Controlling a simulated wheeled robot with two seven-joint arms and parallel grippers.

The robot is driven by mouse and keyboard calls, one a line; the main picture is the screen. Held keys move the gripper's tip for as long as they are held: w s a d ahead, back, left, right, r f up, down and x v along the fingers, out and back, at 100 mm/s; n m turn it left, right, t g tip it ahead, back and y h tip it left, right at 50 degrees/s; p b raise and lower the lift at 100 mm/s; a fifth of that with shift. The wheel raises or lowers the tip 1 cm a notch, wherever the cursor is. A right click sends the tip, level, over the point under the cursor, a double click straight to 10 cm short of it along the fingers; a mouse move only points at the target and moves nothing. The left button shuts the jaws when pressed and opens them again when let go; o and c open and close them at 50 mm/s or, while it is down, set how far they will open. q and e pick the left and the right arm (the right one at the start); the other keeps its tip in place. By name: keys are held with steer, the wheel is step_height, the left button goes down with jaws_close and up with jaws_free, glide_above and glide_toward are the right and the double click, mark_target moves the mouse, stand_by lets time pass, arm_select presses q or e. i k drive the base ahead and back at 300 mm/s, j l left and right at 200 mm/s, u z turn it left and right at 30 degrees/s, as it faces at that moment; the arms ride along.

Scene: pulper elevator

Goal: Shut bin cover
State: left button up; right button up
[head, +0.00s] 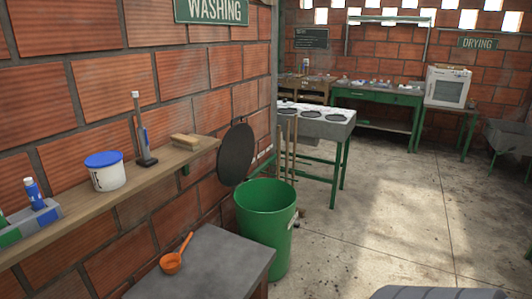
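A green round bin (265,228) stands on the floor right of the grey block, with its top open. A dark round cover (236,155) stands nearly upright at the bin's back left, close to the brick wall. Its lower edge is near the bin's rim. I cannot tell how the cover is attached. Neither of my grippers is in view.
A wooden shelf (120,194) along the left wall holds a white tub with a blue lid (105,171) and a brush (186,141). An orange scoop (172,261) lies on the grey block (215,262). Concrete floor (375,215) right of the bin is clear.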

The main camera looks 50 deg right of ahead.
mark_target(235, 155)
steer(key=z, duration=1.3)
